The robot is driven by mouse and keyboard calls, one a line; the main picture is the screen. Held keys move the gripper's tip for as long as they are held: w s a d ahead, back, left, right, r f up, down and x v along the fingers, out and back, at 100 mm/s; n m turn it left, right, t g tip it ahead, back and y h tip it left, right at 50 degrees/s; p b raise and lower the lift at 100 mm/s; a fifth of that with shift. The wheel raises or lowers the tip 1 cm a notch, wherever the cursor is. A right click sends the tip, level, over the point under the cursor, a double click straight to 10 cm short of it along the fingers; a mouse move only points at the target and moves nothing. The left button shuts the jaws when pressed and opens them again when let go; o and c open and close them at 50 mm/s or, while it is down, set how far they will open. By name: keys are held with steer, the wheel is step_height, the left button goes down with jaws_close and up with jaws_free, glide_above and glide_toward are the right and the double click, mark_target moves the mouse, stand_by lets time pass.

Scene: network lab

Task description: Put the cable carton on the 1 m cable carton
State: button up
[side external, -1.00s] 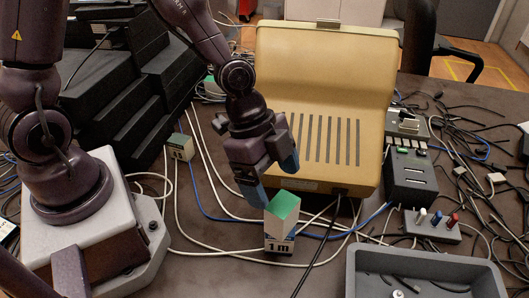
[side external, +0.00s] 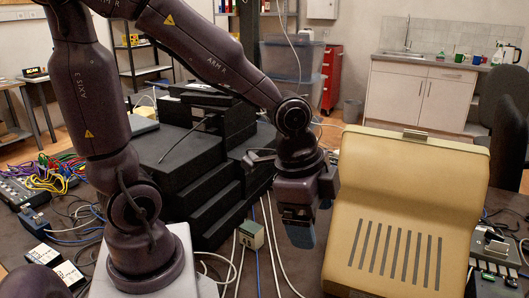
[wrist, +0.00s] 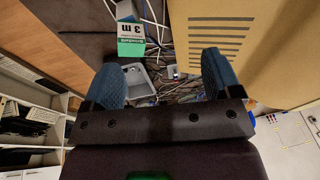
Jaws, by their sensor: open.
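My gripper (side external: 299,232) hangs above the table, left of the yellow case in the side external view. In the wrist view its two blue fingers (wrist: 165,80) stand wide apart with nothing held between them. A carton with a green band and a "3 m" label (wrist: 130,36) lies beyond the fingertips at the top of the wrist view. A small pale carton (side external: 251,235) stands on the table left of my gripper; I cannot tell whether it is the same one. The 1 m carton cannot be made out in either current view.
The yellow slotted case (side external: 405,225) stands close on the right. Stacked black units (side external: 200,150) stand on the left. Loose cables (side external: 275,255) cross the table. A grey tray (wrist: 140,80) shows in the wrist view. Black-and-white boxes (side external: 68,277) lie at the lower left.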

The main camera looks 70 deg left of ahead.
steer(key=s+a+r+n+t, duration=0.2)
steer(key=s+a+r+n, duration=0.4)
steer(key=r, duration=0.4)
steer(key=s+n, duration=0.1)
steer(key=n, duration=0.1)
steer(key=shift+a+n+t+y, duration=0.25)
steer(key=shift+n+t+y, duration=0.05)
